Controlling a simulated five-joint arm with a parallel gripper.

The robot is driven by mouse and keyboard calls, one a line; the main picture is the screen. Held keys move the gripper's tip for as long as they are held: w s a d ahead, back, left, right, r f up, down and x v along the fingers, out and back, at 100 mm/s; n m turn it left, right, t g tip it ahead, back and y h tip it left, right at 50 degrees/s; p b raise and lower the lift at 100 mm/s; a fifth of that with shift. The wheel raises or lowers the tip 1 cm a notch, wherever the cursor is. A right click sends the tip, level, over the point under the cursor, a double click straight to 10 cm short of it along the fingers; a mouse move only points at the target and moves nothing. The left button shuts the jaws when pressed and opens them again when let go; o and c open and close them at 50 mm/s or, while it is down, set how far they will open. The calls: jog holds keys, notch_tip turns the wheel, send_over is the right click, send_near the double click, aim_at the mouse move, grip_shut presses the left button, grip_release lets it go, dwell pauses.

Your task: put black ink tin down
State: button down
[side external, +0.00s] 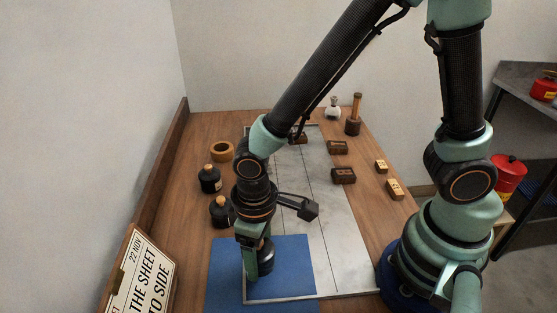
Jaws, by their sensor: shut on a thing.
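My gripper (259,268) points down over the near part of the bench, above the blue mat. It is shut on a dark round thing, the black ink tin (267,254), which is partly hidden by the fingers. I cannot tell whether the tin touches the surface below. The blue mat (222,284) lies at the near end and overlaps the pale grey slab (345,255) in the picture.
Two black bottles (209,181) (222,212) and a wooden ring (221,151) stand left of the slab. A sign (145,275) leans at the near left.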

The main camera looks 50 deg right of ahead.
aim_at(260, 267)
jog(key=shift+f, duration=2.05)
jog(key=shift+f, duration=0.15)
jog(key=shift+c, duration=1.5)
grip_release()
notch_tip(260, 267, up, 12)
jog(key=shift+r, duration=0.15)
jog(key=w+d+r+m+t, duration=0.1)
jog(key=d+r+m+t, duration=0.1)
jog(key=d+r, duration=0.4)
jog(key=w+d+r+m+t, duration=0.2)
jog(key=d+r, duration=0.3)
jog(key=d, duration=0.7)
jog(key=shift+d+r+m+t, duration=0.3)
jog(key=shift+r+t, duration=0.1)
jog(key=shift+t, duration=0.4)
jog(key=shift+a, duration=0.1)
